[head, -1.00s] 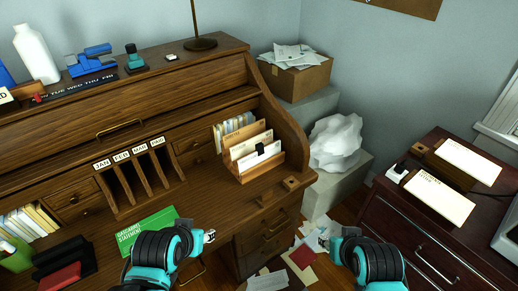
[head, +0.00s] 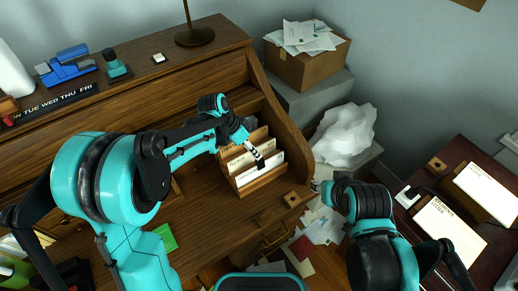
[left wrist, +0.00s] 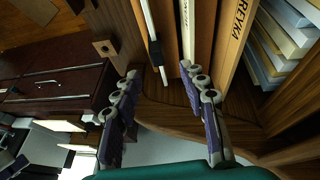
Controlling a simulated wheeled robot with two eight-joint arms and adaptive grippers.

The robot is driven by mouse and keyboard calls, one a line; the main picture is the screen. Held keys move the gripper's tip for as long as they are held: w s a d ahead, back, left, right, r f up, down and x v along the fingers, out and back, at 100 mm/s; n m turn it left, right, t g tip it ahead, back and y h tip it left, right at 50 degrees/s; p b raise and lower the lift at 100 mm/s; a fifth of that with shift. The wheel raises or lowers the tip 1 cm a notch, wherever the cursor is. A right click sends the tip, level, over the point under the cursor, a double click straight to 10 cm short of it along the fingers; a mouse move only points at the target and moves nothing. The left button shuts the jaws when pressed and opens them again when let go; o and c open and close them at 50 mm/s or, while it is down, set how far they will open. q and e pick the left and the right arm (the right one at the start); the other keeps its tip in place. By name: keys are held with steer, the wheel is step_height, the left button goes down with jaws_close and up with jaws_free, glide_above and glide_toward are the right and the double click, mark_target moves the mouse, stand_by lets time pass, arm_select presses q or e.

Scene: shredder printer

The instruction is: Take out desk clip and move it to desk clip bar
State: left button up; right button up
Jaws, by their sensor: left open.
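A black clip (head: 260,163) sits on the front white card of a wooden letter sorter (head: 262,181) on the desk. In the left wrist view the clip (left wrist: 155,52) grips the edge of a white sheet. My left gripper (head: 254,153) reaches over the sorter from the left. Its two fingers (left wrist: 160,76) are spread apart with nothing between them; the clip shows beyond the tips. I cannot tell which thing is the clip bar.
A small wooden block with a dark hole (head: 291,199) is on the desk, right of the sorter. A similar block (head: 437,163) is on the dark cabinet at right, near large cards (head: 450,232). Papers (head: 320,224) litter the floor.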

mark_target(260, 163)
arm_select(q)
steer(key=b+x, duration=0.1)
steer(key=x, duration=0.1)
steer(key=shift+d+f, duration=0.15)
steer(key=shift+f, duration=0.25)
steer(key=b+x, duration=0.2)
steer(key=x, duration=0.3)
steer(key=shift+s+f, duration=0.15)
steer(key=shift+c, duration=0.6)
jaws_close()
